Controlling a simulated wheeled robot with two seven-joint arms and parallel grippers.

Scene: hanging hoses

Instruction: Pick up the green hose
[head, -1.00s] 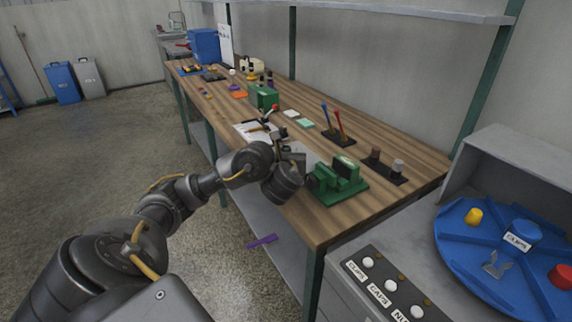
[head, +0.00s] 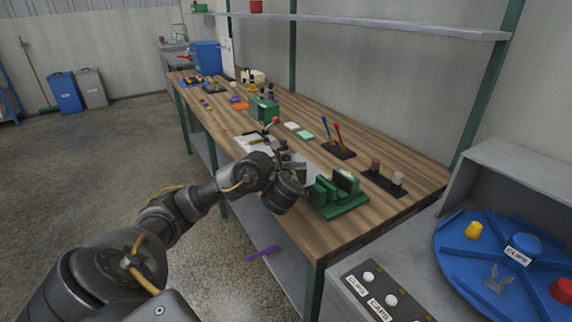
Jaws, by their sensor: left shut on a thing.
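My left gripper (head: 272,140) is over the wooden workbench, partly hidden behind its own wrist. It is shut on a small thin thing with a red end (head: 275,120), which shows just beyond the fingers. A greenish part shows beside the red end, but it is too small to tell whether this is the green hose. No other hose can be made out. My right gripper is not in view.
The workbench (head: 400,212) carries a green fixture (head: 338,195) close right of my left wrist, a green box (head: 263,108) behind and a pen holder (head: 340,150). A shelf (head: 400,28) runs above. A blue turntable (head: 470,258) stands at right. The floor at left is clear.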

